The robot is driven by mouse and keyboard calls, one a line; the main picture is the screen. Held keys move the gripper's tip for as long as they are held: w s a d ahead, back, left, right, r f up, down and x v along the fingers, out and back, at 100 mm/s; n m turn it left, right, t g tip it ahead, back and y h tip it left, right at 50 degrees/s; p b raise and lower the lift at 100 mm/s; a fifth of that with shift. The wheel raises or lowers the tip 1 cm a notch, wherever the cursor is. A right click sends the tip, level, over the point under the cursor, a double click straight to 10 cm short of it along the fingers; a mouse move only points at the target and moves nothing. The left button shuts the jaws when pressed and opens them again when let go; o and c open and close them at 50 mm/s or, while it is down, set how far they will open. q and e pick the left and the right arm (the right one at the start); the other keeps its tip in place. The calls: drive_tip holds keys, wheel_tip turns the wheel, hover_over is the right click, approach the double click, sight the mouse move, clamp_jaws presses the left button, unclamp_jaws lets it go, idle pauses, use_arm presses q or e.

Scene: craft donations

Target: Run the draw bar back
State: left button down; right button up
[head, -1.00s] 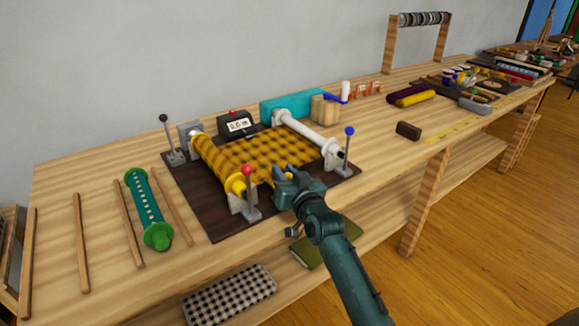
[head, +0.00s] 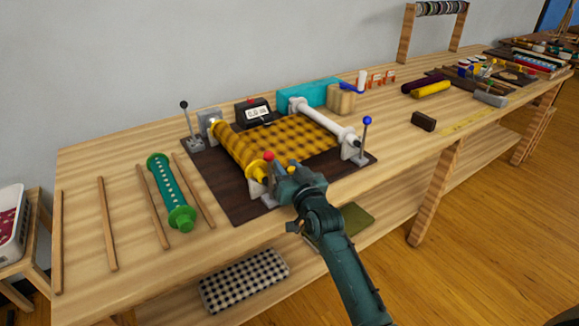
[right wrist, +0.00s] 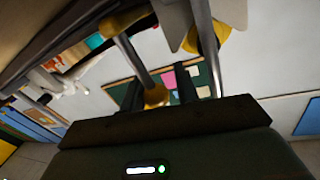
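A small cloth-winding frame stands on the bench, with yellow checked cloth (head: 290,138) stretched between a yellow roll (head: 240,150) and a white roller (head: 325,118). A yellow end piece (head: 292,162) shows at the near edge of the cloth; I cannot tell for certain that it belongs to the draw bar. My right gripper (head: 285,178) is at this near edge, beside the red-knobbed lever (head: 268,156). In the right wrist view its dark fingers stand apart, with a yellow-ended metal rod (right wrist: 157,96) between them; contact is unclear. My left gripper is out of view.
A blue-knobbed lever (head: 366,121) and a black-knobbed lever (head: 184,105) rise from the frame. A counter (head: 254,112) and a teal block (head: 308,94) stand behind. A green spool (head: 171,192) and wooden sticks lie left. A dark brown block (head: 423,121) lies right.

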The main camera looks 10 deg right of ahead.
drive_tip(key=shift+o, duration=0.2)
drive_tip(key=shift+s, duration=0.25)
drive_tip(key=s+d, duration=0.2)
drive_tip(key=s, duration=1)
drive_tip(key=shift+s+p, duration=0.35)
